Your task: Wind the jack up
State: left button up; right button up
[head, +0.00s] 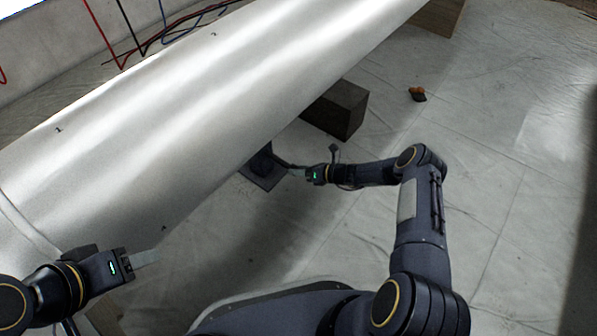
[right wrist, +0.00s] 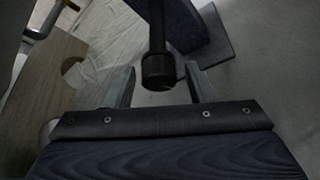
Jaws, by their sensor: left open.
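The dark jack (head: 262,165) stands on its flat base plate under the lower edge of a large metal cylinder (head: 190,100); the cylinder hides its upper part. A thin crank arm reaches from it toward my right gripper (head: 298,172). In the right wrist view the crank's dark knob (right wrist: 158,70) lies between the two fingers of my right gripper (right wrist: 160,75). Gaps show on both sides of the knob, narrower on the right, so the fingers are open around it. My left gripper (head: 146,258) is open and empty beside the cylinder's near lower side.
A dark block (head: 342,112) stands beside the cylinder beyond the jack, and a wooden block (head: 438,18) is farther back. Cables (head: 150,45) hang behind the cylinder. Floor on the right is clear.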

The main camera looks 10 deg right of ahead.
jog(key=shift+o, duration=0.4)
jog(key=shift+f, duration=0.1)
jog(key=shift+s+a+n+t+h+p, duration=0.2)
jog(key=shift+n+t+h+p, duration=0.65)
jog(key=shift+n+p, duration=0.95)
jog(key=shift+s+a+n+t+h+p, duration=0.15)
jog(key=shift+n+t+h+p, duration=0.75)
jog(key=shift+p, duration=1.55)
jog(key=shift+s+a+n+t+h+p, duration=0.15)
jog(key=shift+n+t+h+p, duration=0.3)
jog(key=shift+n+h+p, duration=1.1)
jog(key=shift+n+y+p, duration=0.25)
jog(key=shift+y+p, duration=0.15)
jog(key=shift+p, duration=0.15)
jog(key=shift+c, duration=0.3)
